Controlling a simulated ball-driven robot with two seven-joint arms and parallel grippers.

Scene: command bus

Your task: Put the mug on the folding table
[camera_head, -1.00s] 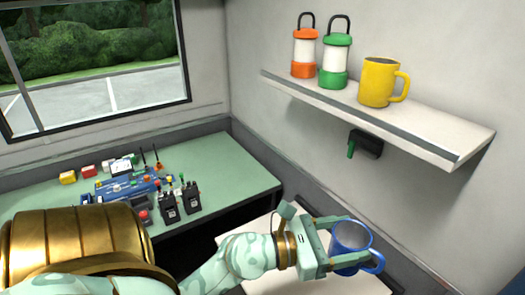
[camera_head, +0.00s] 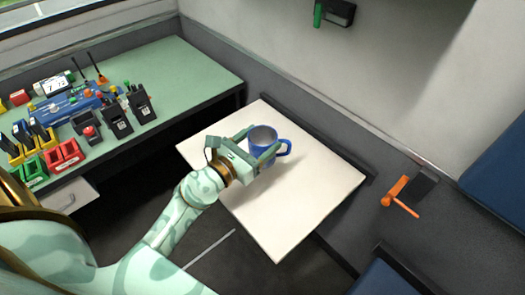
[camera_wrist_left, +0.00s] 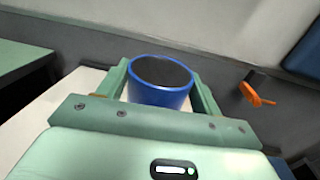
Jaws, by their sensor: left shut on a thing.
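The blue mug (camera_head: 263,141) is upright between the fingers of my left gripper (camera_head: 255,152), which is shut on it. Its handle points right in the head view. The mug is over the white folding table (camera_head: 300,199); I cannot tell whether its base touches the top. In the left wrist view the mug (camera_wrist_left: 160,82) sits between both green fingers, its mouth dark. My right gripper is not in view.
A green desk (camera_head: 190,73) at the left holds radios, a blue device and colored holders. An orange lever (camera_head: 400,195) is on the wall at the right, and a green-handled fixture (camera_head: 333,12) is above. The front part of the folding table is clear.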

